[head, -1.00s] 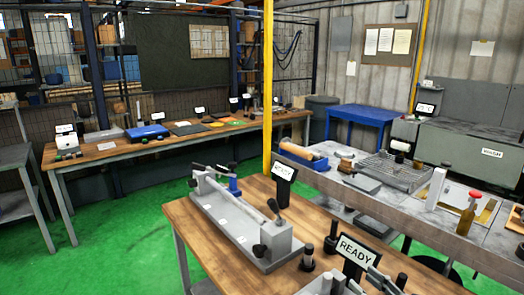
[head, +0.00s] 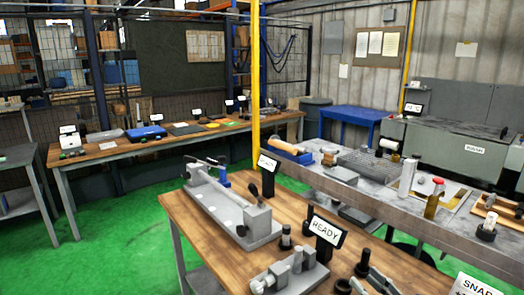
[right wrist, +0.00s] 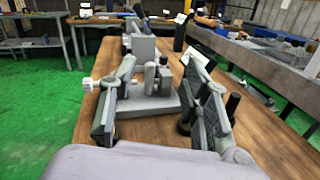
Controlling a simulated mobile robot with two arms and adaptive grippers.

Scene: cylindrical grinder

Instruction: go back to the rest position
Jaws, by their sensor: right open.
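My right gripper (right wrist: 158,108) is open, its two dark-padded fingers spread at left and right in the right wrist view. Nothing is held between them. In that view a grey block with upright pins (right wrist: 150,104) stands on the wooden bench beyond and between the fingers. In the head view my right gripper (head: 376,284) shows only in part at the bottom edge, over the bench, right of the same pin block. My left gripper is not in view.
The wooden bench (head: 195,235) carries a long grey fixture (head: 225,203), a READY sign (head: 325,231) and dark posts. A grey table (head: 385,197) with a bottle (head: 434,198) and wire basket stands behind it. Green floor (head: 120,255) is free at left.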

